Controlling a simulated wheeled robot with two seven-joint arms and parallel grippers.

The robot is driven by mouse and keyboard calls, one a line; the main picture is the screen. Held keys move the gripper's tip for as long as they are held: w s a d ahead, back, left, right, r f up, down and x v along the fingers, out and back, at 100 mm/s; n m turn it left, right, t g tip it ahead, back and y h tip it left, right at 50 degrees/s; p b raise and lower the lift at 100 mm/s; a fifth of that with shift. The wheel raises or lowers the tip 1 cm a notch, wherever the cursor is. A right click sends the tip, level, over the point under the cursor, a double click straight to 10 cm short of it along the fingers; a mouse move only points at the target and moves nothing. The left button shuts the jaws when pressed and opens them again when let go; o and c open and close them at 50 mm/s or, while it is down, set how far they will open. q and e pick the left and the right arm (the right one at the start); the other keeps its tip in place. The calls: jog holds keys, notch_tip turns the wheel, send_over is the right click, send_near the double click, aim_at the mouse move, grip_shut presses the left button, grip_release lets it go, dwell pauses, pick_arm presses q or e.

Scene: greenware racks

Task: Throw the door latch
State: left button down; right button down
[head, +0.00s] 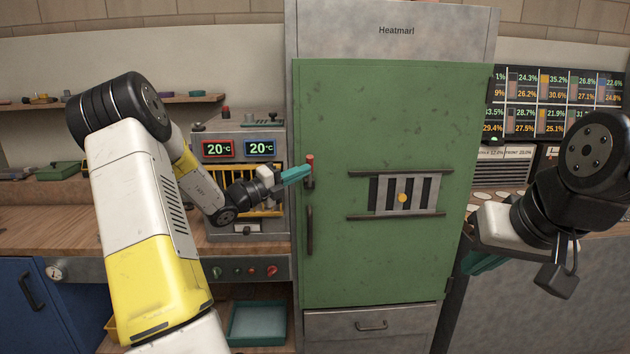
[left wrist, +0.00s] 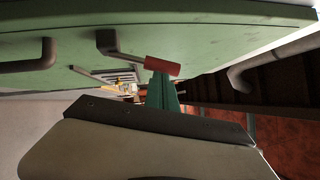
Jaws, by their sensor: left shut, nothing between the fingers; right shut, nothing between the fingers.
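The green door (head: 390,120) of the kiln-like cabinet appears shut in its frame. The latch (head: 310,170), a dark lever with a red grip, is at the door's upper left edge and points up. In the left wrist view, the red grip (left wrist: 162,64) is right at the tips of my left gripper (left wrist: 162,82). In the head view, my left gripper (head: 303,172) is shut, with its teal fingers against or just beside the latch; contact is unclear. My right gripper (head: 483,264) is shut and empty, low to the right of the door.
A dark vertical handle (head: 309,230) is below the latch. A barred vent (head: 405,195) is on the door's middle. A control box (head: 237,150) with two displays stands left of the door. Screens (head: 550,100) hang at right.

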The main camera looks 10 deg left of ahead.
pick_arm(q)
jog(key=shift+w+a+r+n+g+y, duration=0.15)
jog(key=shift+w+r+n+g+y, duration=0.1)
jog(key=shift+w+r+n, duration=0.25)
jog(key=shift+w+a+r+n+g+y, duration=0.15)
jog(key=shift+w+r+n+y, duration=0.1)
jog(key=shift+w+n, duration=0.35)
jog(key=shift+w, duration=0.1)
